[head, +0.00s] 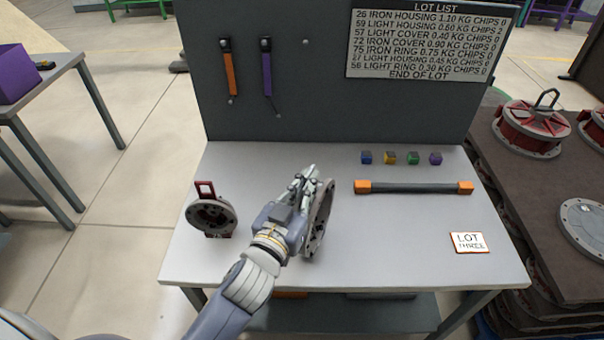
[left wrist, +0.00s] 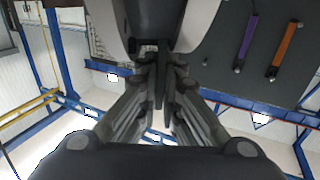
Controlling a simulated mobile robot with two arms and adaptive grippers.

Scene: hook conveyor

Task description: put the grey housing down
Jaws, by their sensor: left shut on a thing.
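My left gripper (head: 308,182) is shut on the grey housing (head: 320,220), a round flanged part with bolt holes, over the middle of the workbench (head: 385,250). The housing is on edge, its face turned to the right, and my gripper and wrist hide part of it. I cannot tell whether its lower rim touches the bench top. In the left wrist view, the fingers (left wrist: 160,88) are close together, with a thin dark edge between them. My right gripper is not in view.
A dark red part with a grey flange (head: 212,214) sits left on the bench. A dark bar with orange ends (head: 413,188), several small coloured cubes (head: 390,158) and a LOT THREE card (head: 469,243) lie right. A pegboard (head: 300,90) stands behind.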

